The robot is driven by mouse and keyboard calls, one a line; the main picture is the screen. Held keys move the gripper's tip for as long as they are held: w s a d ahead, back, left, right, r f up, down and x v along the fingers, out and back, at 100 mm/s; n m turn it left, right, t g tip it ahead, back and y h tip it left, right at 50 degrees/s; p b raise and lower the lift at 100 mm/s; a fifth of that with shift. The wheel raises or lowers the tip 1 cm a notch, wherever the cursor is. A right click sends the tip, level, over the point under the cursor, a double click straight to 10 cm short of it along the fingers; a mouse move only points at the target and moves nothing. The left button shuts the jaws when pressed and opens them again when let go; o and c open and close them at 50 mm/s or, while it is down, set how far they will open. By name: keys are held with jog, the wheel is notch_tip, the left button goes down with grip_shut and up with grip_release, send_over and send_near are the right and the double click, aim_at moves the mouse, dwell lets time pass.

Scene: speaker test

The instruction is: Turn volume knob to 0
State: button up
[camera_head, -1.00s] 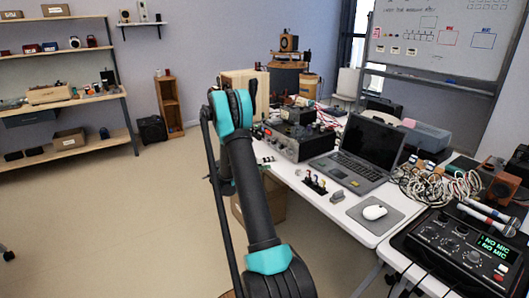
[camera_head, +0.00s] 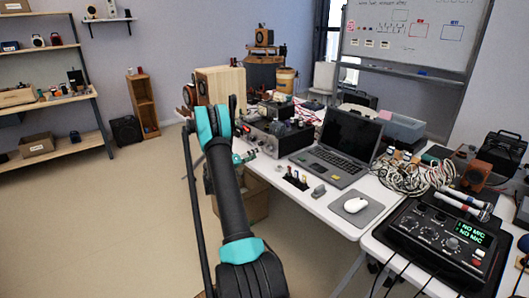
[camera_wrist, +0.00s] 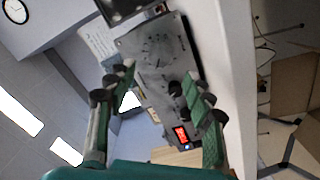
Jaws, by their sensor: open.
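A dark amplifier-like unit (camera_head: 284,140) with knobs on its front stands on the left part of the white table. In the wrist view a tilted grey panel (camera_wrist: 150,62) fills the upper middle. I cannot tell which knob is the volume knob. My gripper (camera_wrist: 158,80) is open, its green fingers on either side of the lower panel in the picture, with nothing visibly held. In the head view my gripper (camera_head: 243,157) is small, partly behind my arm, left of the unit's front.
A laptop (camera_head: 338,148), a mouse (camera_head: 355,205) and small switches (camera_head: 296,179) lie right of the unit. A mixer (camera_head: 440,235) with knobs stands at the lower right. A wooden speaker box (camera_head: 220,85) stands behind my arm. The floor at left is clear.

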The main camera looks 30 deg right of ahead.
aim_at(267, 149)
jog(key=d, duration=0.7)
jog(key=shift+w, duration=0.25)
jog(key=shift+c, duration=0.2)
jog(key=c, duration=1.1)
